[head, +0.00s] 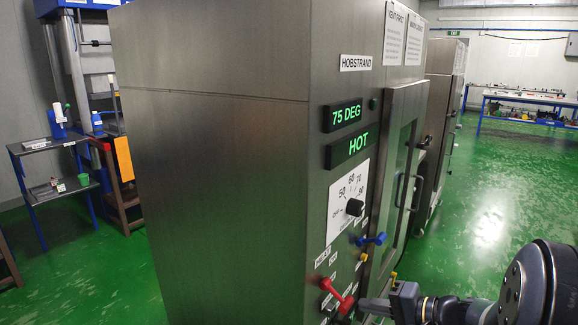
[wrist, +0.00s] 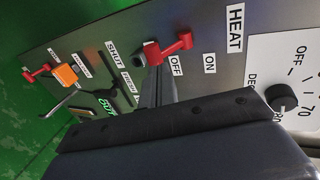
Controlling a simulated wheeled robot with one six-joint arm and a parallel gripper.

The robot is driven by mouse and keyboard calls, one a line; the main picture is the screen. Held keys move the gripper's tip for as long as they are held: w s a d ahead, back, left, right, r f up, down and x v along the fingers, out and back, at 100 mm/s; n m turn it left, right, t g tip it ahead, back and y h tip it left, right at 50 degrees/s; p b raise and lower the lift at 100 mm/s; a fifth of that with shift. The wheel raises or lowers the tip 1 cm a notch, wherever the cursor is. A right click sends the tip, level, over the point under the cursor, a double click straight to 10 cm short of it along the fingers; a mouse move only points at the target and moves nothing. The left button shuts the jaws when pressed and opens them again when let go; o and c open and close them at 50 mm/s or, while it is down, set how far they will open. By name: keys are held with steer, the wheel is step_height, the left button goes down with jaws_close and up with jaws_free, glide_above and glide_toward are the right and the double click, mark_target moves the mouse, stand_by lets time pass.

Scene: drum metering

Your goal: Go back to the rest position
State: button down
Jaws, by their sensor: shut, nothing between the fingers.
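My gripper (head: 364,303) is at the lower right of the head view, close to the front panel of the steel cabinet (head: 215,180). Its fingers (wrist: 153,82) are shut with nothing between them in the wrist view. The tips are near the red HEAT lever (wrist: 170,48), which also shows in the head view (head: 337,295). I cannot tell whether they touch it. The lever's arm points right in the wrist view, beside the OFF and ON labels. The cabinet's displays read 75 DEG (head: 346,115) and HOT (head: 348,147).
A dial (head: 354,207) and a blue lever (head: 371,240) sit on the panel above my gripper. The cabinet door (head: 402,170) has a bar handle. A small shelf cart (head: 45,145) stands at left, a workbench (head: 530,101) at back right. Green floor (head: 480,190) at right is open.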

steer(key=v, duration=0.9)
steer(key=shift+p, duration=0.3)
steer(key=shift+f, duration=0.1)
